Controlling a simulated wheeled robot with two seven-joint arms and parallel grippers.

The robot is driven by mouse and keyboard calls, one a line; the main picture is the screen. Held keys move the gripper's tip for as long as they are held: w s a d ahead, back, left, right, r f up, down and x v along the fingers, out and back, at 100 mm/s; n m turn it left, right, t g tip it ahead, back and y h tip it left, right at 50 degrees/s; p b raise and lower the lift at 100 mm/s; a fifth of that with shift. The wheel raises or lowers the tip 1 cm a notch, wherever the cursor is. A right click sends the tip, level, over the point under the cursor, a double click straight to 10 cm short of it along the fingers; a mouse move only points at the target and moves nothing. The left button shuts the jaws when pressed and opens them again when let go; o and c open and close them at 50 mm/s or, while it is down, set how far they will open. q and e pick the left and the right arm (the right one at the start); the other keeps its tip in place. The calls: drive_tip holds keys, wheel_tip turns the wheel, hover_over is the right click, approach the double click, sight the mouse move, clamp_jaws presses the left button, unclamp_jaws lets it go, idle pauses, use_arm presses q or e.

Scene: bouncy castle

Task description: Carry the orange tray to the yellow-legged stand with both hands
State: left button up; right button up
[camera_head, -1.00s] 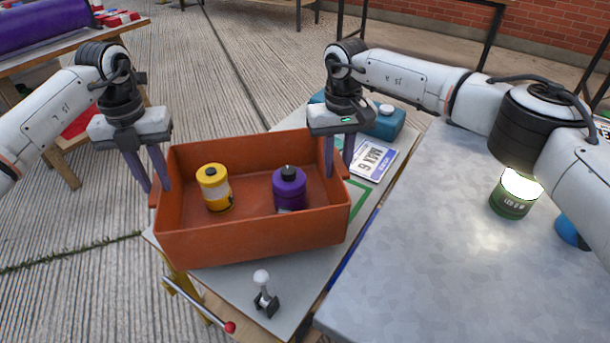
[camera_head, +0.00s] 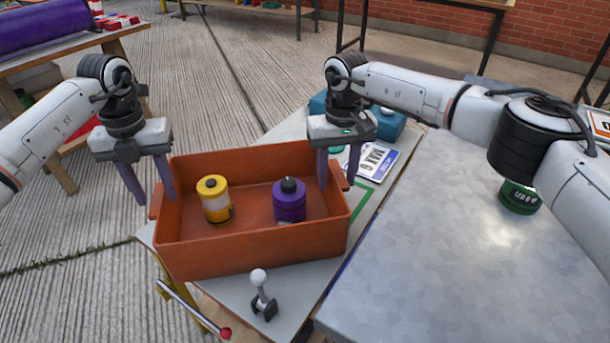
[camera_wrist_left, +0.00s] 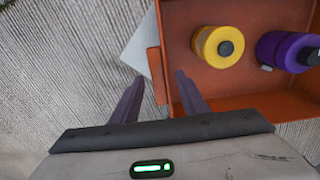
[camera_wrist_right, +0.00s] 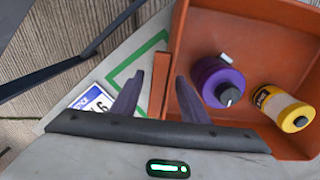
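The orange tray (camera_head: 250,258) sits on the light grey top of the yellow-legged stand (camera_head: 291,312); a yellow leg shows at the lower left. In the tray stand a yellow jar (camera_head: 214,200) and a purple jar (camera_head: 289,201), both upright. My left gripper (camera_head: 150,195) is open at the tray's left end; the left wrist view shows the handle (camera_wrist_left: 153,75) between its spread fingers, with gaps. My right gripper (camera_head: 337,184) is open at the right end; the right wrist view shows that handle (camera_wrist_right: 160,82) between its fingers, apart from them.
A small lever with a white knob (camera_head: 259,277) stands in front of the tray. A card (camera_head: 376,160) and a blue case (camera_head: 390,124) lie behind at right. A grey metal table (camera_head: 430,250) with a green can (camera_head: 519,197) is on the right.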

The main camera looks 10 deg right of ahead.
drive_tip(key=shift+r, duration=0.2)
use_arm(q)
wheel_tip(320, 180, up, 12)
use_arm(e)
wheel_tip(320, 180, up, 12)
drive_tip(key=shift+f, duration=0.2)
idle(0.5)
use_arm(q)
drive_tip(key=shift+r, duration=0.1)
use_arm(e)
drive_tip(key=shift+r, duration=0.1)
use_arm(q)
wheel_tip(320, 180, up, 9)
drive_tip(key=p, duration=1)
use_arm(e)
wheel_tip(320, 180, up, 10)
drive_tip(key=shift+r, duration=0.1)
